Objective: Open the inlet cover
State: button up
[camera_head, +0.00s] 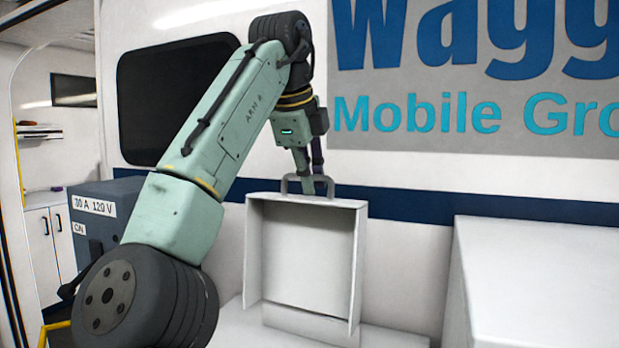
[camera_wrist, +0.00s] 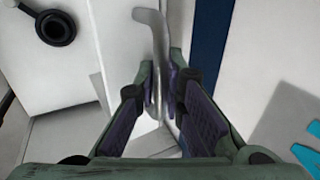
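The inlet cover (camera_head: 355,262) looks like a shallow white box. It stands upright against the van wall with its hollow side facing the head camera. A grey handle (camera_head: 293,186) shows at its top edge, and the handle (camera_wrist: 158,45) also shows in the wrist view. My gripper (camera_head: 308,170) reaches down to the handle from above. In the wrist view my gripper (camera_wrist: 162,80) has its fingertips close together on both sides of the handle. A black round fitting (camera_wrist: 56,28) sits on a white surface at the upper left of the wrist view.
A grey-blue box (camera_head: 120,190) labelled 30 A 120 V stands at the left, partly behind my arm. A large white box (camera_head: 540,280) stands at the right. A white ledge (camera_head: 385,338) lies below the cover. Space shows between cover and right box.

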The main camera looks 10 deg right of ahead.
jog(key=o, duration=0.4)
jog(key=shift+o, duration=0.2)
jog(key=shift+f, duration=0.1)
